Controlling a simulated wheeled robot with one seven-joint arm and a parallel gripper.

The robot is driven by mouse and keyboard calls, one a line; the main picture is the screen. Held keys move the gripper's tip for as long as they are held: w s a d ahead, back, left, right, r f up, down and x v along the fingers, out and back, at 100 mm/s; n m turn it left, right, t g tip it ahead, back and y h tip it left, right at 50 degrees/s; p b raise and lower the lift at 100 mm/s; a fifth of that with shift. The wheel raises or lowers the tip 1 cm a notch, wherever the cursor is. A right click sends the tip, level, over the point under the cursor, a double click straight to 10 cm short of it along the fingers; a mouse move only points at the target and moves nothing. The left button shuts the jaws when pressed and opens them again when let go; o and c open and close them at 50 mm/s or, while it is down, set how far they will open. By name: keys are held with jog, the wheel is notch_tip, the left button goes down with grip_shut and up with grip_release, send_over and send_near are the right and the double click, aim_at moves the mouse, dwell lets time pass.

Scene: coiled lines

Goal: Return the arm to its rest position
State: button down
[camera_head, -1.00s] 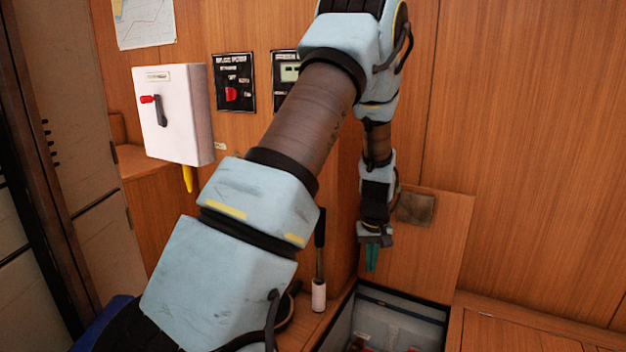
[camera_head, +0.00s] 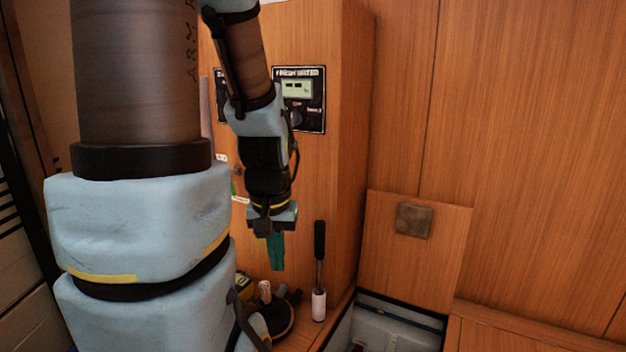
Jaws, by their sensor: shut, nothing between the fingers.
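My gripper (camera_head: 276,252) hangs pointing down in front of the wooden cabinet, left of the black-handled tool. Its teal fingers are shut and hold nothing. It is apart from the things below it. My arm's large links fill the left of the picture and hide much of what is behind them.
A black-handled tool with a white lower end (camera_head: 319,275) stands upright on the wooden ledge. A dark round item (camera_head: 280,318) lies near it. An open bin (camera_head: 395,325) is at the bottom, its wooden lid (camera_head: 412,255) raised behind. A control panel (camera_head: 299,98) is on the cabinet.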

notch_tip(320, 180, up, 14)
jog(key=p, duration=1.2)
jog(key=shift+f, duration=0.25)
jog(key=c, duration=1.6)
grip_release()
